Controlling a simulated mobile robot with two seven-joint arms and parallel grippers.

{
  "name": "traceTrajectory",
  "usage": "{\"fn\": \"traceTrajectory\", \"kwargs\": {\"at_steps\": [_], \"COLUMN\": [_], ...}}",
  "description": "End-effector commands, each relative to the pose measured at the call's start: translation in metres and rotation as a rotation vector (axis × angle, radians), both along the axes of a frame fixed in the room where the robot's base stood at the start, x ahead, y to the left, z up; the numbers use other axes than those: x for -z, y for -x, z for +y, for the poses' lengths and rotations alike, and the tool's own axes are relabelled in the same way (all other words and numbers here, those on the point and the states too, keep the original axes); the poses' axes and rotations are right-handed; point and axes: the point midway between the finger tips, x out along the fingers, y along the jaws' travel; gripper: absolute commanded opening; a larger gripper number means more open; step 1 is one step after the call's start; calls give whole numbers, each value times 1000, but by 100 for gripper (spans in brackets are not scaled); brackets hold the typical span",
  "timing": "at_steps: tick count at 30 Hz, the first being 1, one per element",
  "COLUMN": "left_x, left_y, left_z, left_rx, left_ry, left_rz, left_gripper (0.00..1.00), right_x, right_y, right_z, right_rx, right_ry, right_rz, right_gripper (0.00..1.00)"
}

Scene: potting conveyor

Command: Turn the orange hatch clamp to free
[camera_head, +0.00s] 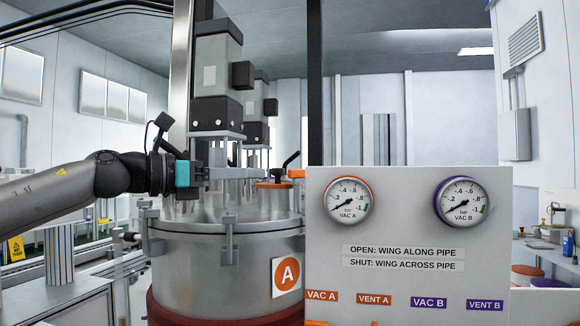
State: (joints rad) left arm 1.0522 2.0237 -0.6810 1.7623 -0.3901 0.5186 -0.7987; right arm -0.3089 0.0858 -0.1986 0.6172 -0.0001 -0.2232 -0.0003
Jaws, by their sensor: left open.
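The steel vessel (195,265) marked with an orange A stands in the middle. On its lid is a small hatch with an orange part (272,185) and a black lever (289,160) tilted up to the right. I take this for the orange hatch clamp; its detail is too small to read its setting. My left gripper (228,173), behind a teal ring, reaches in from the left just above the lid. It is open and left of the hatch, apparently apart from it. The clear bars around it partly hide its fingertips. My right gripper is out of view.
A white panel (400,290) with two gauges, VAC A (347,202) and VAC B (461,202), stands close on the right and hides the vessel's right side. Grey motor units (217,75) rise above the lid. Lid clamps (229,240) stick out at the rim.

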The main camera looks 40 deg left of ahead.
Motion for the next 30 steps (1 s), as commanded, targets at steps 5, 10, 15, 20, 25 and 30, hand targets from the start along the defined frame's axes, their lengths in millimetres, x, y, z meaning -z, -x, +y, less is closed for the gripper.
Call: {"fn": "traceTrajectory", "kwargs": {"at_steps": [5, 10, 15, 20, 25, 30], "left_x": [-2, -3, -3, -2, -1, 0], "left_y": [-32, -57, -76, -87, -93, -94], "left_z": [-10, -17, -23, -25, -27, -27], "left_rx": [4, 4, 3, 2, 0, -1], "left_ry": [2, 2, 2, 0, 1, 1], "left_rz": [5, 5, 2, 1, 0, -2], "left_gripper": [44, 44, 44, 44, 44, 44], "right_x": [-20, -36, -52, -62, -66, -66], "right_y": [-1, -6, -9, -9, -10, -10], "right_z": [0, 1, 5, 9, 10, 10], "right_rx": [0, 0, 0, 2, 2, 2], "right_ry": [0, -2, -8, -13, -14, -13], "right_rz": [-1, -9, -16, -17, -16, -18], "right_gripper": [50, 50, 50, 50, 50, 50]}}
